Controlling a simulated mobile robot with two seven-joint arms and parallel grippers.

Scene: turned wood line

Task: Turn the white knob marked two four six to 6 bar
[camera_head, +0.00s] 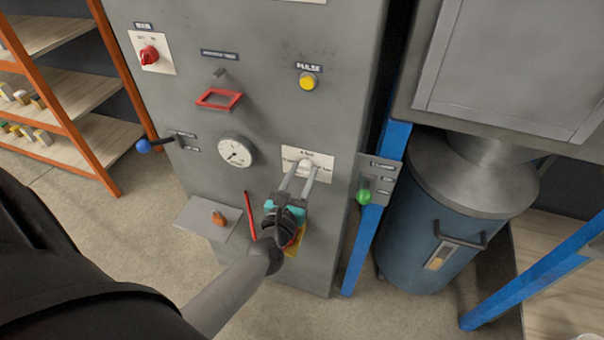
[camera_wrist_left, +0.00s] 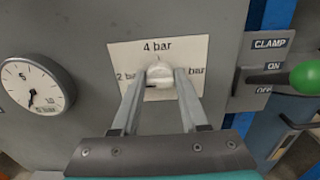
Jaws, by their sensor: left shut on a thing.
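The white knob (camera_wrist_left: 160,75) sits on a white plate (camera_wrist_left: 190,48) marked 4 bar at the top and 2 bar at the left. The right label is partly hidden by a finger, with only "bar" clear. In the head view the plate (camera_head: 322,160) is on the grey cabinet front. My left gripper (camera_head: 305,168) has its two long fingers shut on the knob, one on each side, as the wrist view also shows (camera_wrist_left: 160,82). A dark mark shows low on the knob; I cannot tell its exact setting. My right gripper is not in view.
A round gauge (camera_head: 236,151) is left of the plate. A green-knobbed clamp lever (camera_head: 364,196) stands close on the right. A yellow pulse button (camera_head: 308,82), red frame handle (camera_head: 219,99), red switch (camera_head: 149,54) and blue-knobbed lever (camera_head: 144,146) are also on the machine.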

